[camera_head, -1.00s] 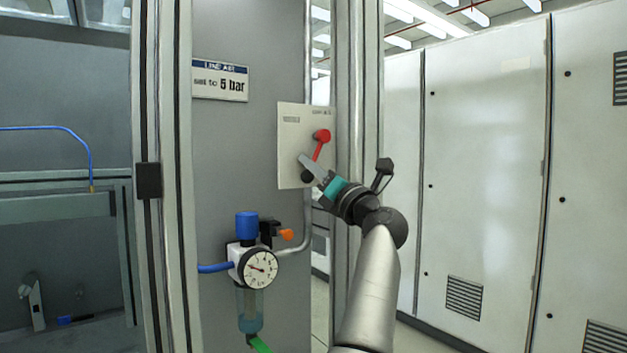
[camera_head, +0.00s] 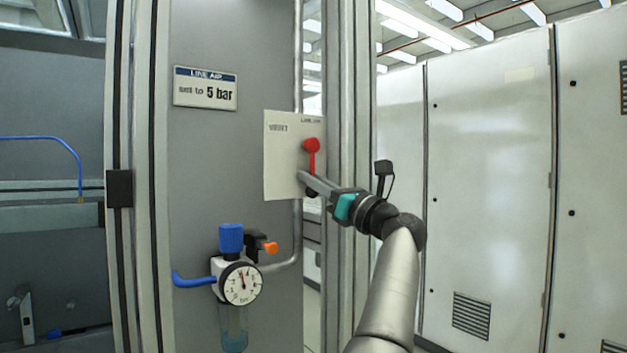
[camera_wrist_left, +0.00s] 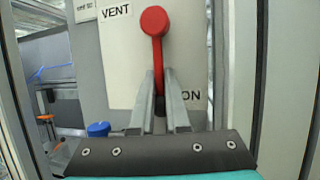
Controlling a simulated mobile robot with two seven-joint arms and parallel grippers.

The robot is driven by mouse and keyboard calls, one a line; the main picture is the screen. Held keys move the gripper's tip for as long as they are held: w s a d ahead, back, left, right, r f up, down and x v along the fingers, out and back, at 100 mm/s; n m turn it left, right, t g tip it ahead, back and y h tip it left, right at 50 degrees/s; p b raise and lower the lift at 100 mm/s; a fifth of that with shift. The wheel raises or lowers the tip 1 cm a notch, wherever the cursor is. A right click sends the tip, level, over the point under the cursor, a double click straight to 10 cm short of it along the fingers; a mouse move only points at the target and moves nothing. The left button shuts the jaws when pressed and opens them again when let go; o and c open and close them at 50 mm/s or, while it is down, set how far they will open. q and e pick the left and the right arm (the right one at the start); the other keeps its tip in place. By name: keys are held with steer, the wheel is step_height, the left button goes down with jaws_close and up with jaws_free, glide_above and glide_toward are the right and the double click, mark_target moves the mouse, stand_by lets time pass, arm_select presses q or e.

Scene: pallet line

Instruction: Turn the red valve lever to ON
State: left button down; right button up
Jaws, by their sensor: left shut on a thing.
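The red valve lever (camera_head: 311,147) is on a white plate (camera_head: 281,165) on the grey post. It stands about upright, round knob at the top. In the left wrist view the lever (camera_wrist_left: 154,22) runs down between the finger tips. The plate there reads VENT at upper left and ON at lower right, partly hidden by a finger. My left gripper (camera_head: 306,183) reaches in from the lower right and is shut on the lever's shaft, below the knob. The wrist view shows its two grey fingers (camera_wrist_left: 158,82) on either side of the shaft. My right gripper is not in view.
Below the plate is an air regulator with a blue knob (camera_head: 231,238), a round gauge (camera_head: 240,284) and an orange-tipped fitting (camera_head: 269,248). A sign (camera_head: 205,89) reads "set to 5 bar". A metal upright (camera_head: 350,100) and tall white cabinets (camera_head: 490,190) stand to the right.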

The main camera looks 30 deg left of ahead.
arm_select(q)
steer(key=c, duration=0.9)
jaws_free()
steer(key=shift+d, duration=0.1)
steer(key=v, duration=1.5)
steer(key=shift+f, duration=0.1)
